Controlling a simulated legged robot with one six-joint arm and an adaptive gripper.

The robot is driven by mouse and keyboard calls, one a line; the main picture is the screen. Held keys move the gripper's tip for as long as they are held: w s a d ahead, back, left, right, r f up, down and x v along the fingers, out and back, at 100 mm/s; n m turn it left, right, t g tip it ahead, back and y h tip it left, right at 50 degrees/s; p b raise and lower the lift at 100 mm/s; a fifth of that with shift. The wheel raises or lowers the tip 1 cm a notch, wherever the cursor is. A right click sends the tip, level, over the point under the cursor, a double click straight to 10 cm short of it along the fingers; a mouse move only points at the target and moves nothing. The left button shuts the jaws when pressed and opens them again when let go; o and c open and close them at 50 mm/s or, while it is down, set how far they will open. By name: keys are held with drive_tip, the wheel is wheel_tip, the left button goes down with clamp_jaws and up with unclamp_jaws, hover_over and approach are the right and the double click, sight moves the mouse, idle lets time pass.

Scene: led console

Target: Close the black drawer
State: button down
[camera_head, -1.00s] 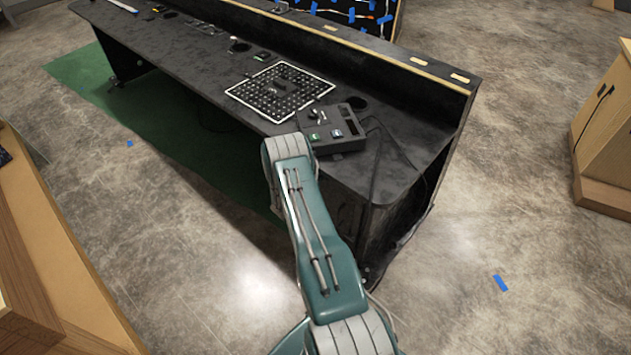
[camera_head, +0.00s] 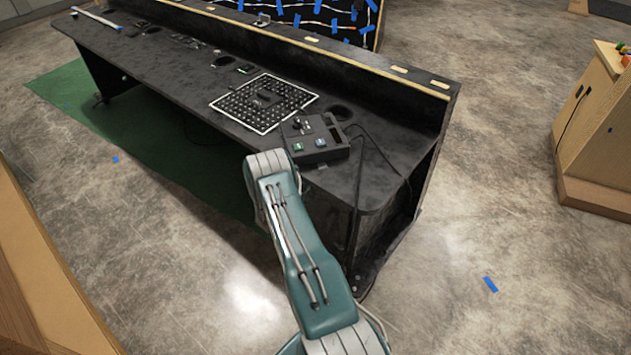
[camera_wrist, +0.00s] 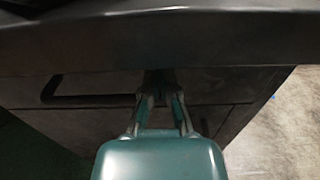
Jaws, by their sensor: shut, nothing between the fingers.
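The black drawer (camera_wrist: 205,82) shows in the wrist view as a dark front below the console top's edge. A dark bar-like handle (camera_wrist: 90,101) runs along its left part. My gripper (camera_wrist: 160,80) is shut and empty, with its fingertips at the drawer front, right of the handle. I cannot tell whether the tips touch it or how far the drawer stands out. In the head view my arm covers that area, and neither drawer nor gripper shows.
The black console (camera_head: 190,100) bears a perforated plate (camera_head: 263,103) and a button box (camera_head: 314,138) near its right end. A wooden cabinet (camera_head: 590,140) stands at the right. Open concrete floor lies between them. A wooden surface (camera_head: 45,285) fills the lower left.

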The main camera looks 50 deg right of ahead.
drive_tip(key=a, duration=1.1)
drive_tip(key=shift+s+a+r, duration=0.15)
drive_tip(key=shift+a, duration=0.2)
drive_tip(key=s+a+r+m+g+y, duration=0.2)
drive_tip(key=a+r+m, duration=0.15)
drive_tip(key=r, duration=0.55)
drive_tip(key=s+a+r+m+g+y, duration=0.15)
drive_tip(key=r+m, duration=0.25)
drive_tip(key=r, duration=0.4)
drive_tip(key=s+a+r+m+g+y, duration=0.1)
drive_tip(key=a+r+m+y, duration=0.25)
drive_tip(key=r, duration=0.55)
drive_tip(key=s+a+r+m+t+y, duration=0.2)
drive_tip(key=s+a+r, duration=0.3)
drive_tip(key=a, duration=0.3)
drive_tip(key=s+a+r+m+t+y, duration=0.3)
drive_tip(key=s+a+r+t+y, duration=0.1)
drive_tip(key=s+a, duration=0.3)
drive_tip(key=s+a+r+m+t+y, duration=0.2)
drive_tip(key=s+a+r+y, duration=0.3)
drive_tip(key=a, duration=0.3)
drive_tip(key=shift+s+a+r+t, duration=0.3)
drive_tip(key=shift+s+r+t, duration=0.1)
drive_tip(key=shift+t, duration=0.35)
